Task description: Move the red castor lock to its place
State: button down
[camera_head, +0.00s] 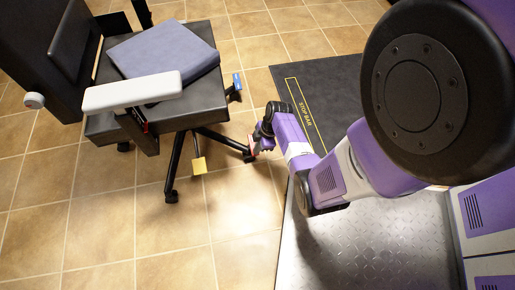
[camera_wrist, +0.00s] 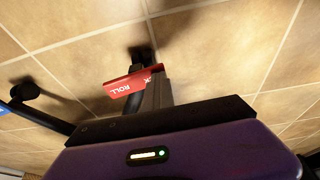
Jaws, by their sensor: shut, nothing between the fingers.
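The red castor lock (camera_wrist: 128,84) is a small red plate with the word ROLL upside down on it in the wrist view. It sits by a castor at the end of a black chair leg. In the head view a sliver of the red lock (camera_head: 251,152) shows beside my gripper (camera_head: 260,142). My gripper (camera_wrist: 157,92) is shut and empty. Its fingertips are right at the lock's right part in the wrist view and hide some of it. I cannot tell whether they touch it.
The black chair (camera_head: 168,88) has a grey-blue cushion and a white armrest (camera_head: 132,91). A dark mat (camera_head: 325,105) lies to the right. Tiled floor in front is clear.

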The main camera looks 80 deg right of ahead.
jog(key=shift+s+a+f, duration=0.1)
jog(key=shift+a+f, duration=0.25)
jog(key=shift+f, duration=0.3)
jog(key=shift+r, duration=0.1)
jog(key=shift+r+p, duration=0.7)
jog(key=shift+p, duration=0.05)
